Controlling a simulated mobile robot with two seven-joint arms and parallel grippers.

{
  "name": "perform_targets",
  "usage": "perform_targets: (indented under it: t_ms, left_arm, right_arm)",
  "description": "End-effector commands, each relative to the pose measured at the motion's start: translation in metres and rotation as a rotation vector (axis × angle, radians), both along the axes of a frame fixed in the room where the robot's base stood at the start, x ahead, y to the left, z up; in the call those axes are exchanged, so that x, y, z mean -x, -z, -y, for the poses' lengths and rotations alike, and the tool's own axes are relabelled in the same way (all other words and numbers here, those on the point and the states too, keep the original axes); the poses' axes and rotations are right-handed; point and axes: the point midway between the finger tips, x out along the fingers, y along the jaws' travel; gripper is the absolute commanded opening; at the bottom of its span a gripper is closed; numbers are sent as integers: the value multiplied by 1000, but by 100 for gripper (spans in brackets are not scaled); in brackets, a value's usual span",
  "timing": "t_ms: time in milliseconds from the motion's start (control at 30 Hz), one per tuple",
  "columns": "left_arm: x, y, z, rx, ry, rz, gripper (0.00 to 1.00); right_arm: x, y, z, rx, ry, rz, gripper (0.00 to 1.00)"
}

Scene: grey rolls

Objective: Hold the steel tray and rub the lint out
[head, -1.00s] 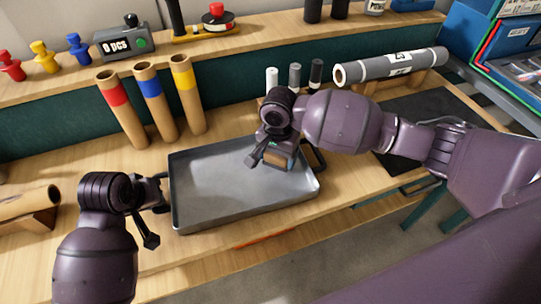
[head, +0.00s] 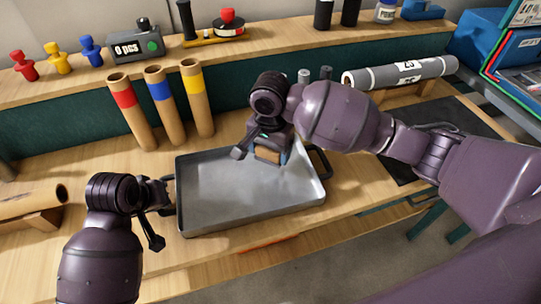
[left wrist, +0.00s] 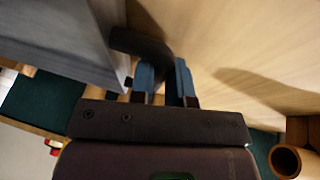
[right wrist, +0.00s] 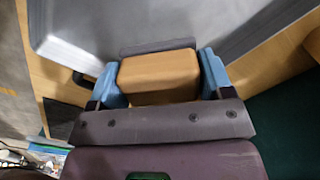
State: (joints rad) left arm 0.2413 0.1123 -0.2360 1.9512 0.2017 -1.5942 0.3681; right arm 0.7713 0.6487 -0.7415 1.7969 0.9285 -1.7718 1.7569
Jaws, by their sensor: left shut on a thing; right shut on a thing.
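The steel tray (head: 225,205) lies flat on the wooden bench, a shallow grey pan with black handles at its left and right ends. My left gripper (head: 163,196) is at the tray's left end; in the left wrist view its blue fingers are shut on the black handle (left wrist: 140,42). My right gripper (head: 268,146) is over the tray's far right part, shut on a wooden block (right wrist: 160,80) with a grey pad (right wrist: 158,46) beneath it. The pad is at the tray floor; I cannot tell whether it touches. No lint can be made out.
Cardboard tubes with red, blue and yellow bands (head: 158,100) stand behind the tray. A grey roll (head: 400,72) lies at the back right, beside a dark mat (head: 410,160). A brown roll (head: 35,197) rests at the left. Bench before the tray is clear.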

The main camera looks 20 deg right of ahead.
Motion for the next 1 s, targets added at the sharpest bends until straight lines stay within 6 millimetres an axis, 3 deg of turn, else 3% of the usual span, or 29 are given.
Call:
perform_targets:
  t_ms: [300,767,800,1000]
  left_arm:
    - [0,0,0,0,0,0,0]
    - [0,0,0,0,0,0,0]
    - [0,0,0,0,0,0,20]
    - [0,0,0,0,0,0,46]
  right_arm:
    - [-1,-24,0,-1,0,2,44]
    - [0,-25,0,-1,0,2,44]
    - [0,-24,0,-1,0,2,44]
    - [0,-24,0,-1,0,2,44]
